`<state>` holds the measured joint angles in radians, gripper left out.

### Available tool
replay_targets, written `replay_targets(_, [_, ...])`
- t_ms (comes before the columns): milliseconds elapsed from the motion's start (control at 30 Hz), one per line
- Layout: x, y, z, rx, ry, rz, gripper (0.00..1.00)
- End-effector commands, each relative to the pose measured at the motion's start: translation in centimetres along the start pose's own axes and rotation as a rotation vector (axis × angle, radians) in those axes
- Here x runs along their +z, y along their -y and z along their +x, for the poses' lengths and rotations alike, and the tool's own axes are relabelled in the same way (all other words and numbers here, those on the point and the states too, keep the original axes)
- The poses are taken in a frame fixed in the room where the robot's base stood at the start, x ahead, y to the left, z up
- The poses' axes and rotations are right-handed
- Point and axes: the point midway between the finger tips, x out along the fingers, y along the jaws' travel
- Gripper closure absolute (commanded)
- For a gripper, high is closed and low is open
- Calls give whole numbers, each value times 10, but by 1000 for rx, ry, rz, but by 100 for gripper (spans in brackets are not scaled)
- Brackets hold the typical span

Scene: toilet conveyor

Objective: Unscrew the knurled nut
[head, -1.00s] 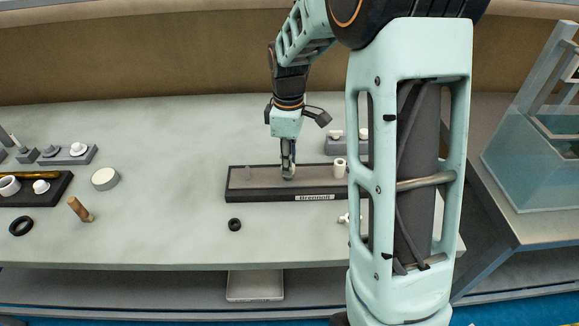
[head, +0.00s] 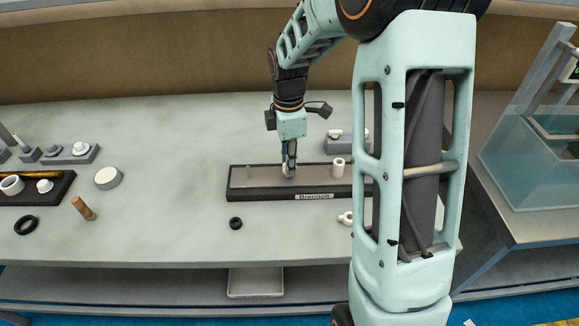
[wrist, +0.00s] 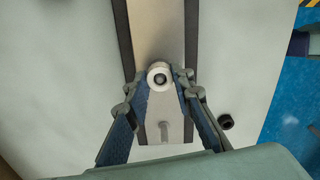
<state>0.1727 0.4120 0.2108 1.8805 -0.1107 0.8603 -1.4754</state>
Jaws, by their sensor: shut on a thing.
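The knurled nut (wrist: 160,75) is a pale round ring with a dark round centre, in the wrist view at the middle of the long tray (wrist: 160,40). In the head view the dark-edged tray (head: 262,194) lies on the bench, and the nut is mostly hidden by the fingers. My gripper (head: 289,172) points down at the tray and is shut on the nut, one fingertip on each side. The gripper also shows in the wrist view (wrist: 160,82). Knurling is too small to tell.
A thin peg (wrist: 166,133) and a white cylinder (head: 338,168) stand on the tray. A black ring (head: 235,223) lies in front, a white fitting (head: 345,218) at front right. A wooden peg (head: 83,208) and a round pale disc (head: 108,178) are left. The bench between is clear.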

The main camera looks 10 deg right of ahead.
Motion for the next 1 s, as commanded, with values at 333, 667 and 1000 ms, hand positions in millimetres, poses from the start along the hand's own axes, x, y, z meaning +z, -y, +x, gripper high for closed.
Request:
replay_targets(333, [0, 0, -3, -1, 0, -255, 100])
replay_targets(667, [0, 0, -1, 0, 0, -433, 100])
replay_targets(1000, [0, 0, 0, 1, 0, -436, 72])
